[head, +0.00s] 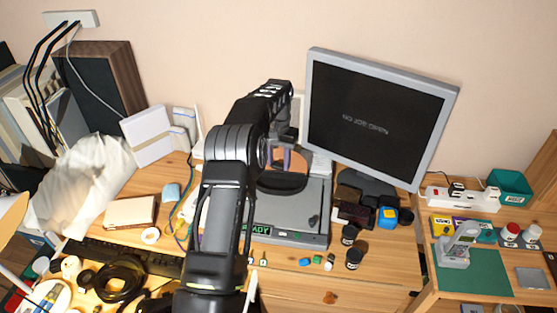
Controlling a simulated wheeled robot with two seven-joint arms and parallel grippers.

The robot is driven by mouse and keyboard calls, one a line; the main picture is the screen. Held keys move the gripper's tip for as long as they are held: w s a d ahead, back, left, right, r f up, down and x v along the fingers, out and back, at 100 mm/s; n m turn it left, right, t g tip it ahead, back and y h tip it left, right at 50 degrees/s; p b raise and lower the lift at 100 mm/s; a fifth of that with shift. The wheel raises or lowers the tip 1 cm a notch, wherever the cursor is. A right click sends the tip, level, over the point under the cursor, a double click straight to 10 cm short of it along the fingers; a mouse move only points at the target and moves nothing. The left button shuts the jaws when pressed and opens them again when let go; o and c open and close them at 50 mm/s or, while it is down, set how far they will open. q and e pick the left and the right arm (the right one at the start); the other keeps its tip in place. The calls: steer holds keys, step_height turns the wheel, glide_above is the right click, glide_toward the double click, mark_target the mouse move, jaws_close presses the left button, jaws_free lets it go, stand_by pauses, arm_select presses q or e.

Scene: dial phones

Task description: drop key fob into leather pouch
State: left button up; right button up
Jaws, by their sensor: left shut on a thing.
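My left arm rises from the bottom middle and bends down at the back of the desk. My left gripper (283,160) is small in view and partly hidden by its own arm. It points down over a brown, dark-rimmed round thing (288,182) on the grey machine, which may be the leather pouch. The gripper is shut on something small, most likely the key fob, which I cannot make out. I cannot tell whether gripper and brown thing touch. My right gripper is not in view.
The grey machine (312,205) has a READY label. A tilted monitor (375,115) stands close on its right. Dark boxes (352,210), a blue box (387,217) and black jars (354,258) stand to the right. A keyboard (140,258) lies at the left.

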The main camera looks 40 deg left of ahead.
arm_select(q)
steer(key=shift+f+b, duration=1.5)
steer(key=shift+f, duration=1.25)
steer(key=o, duration=0.9)
steer(key=shift+c, duration=0.2)
steer(key=shift+r, duration=0.15)
steer(key=shift+r, duration=0.25)
step_height(320, 180, up, 7)
steer(key=shift+r+b, duration=0.1)
steer(key=shift+b, duration=0.4)
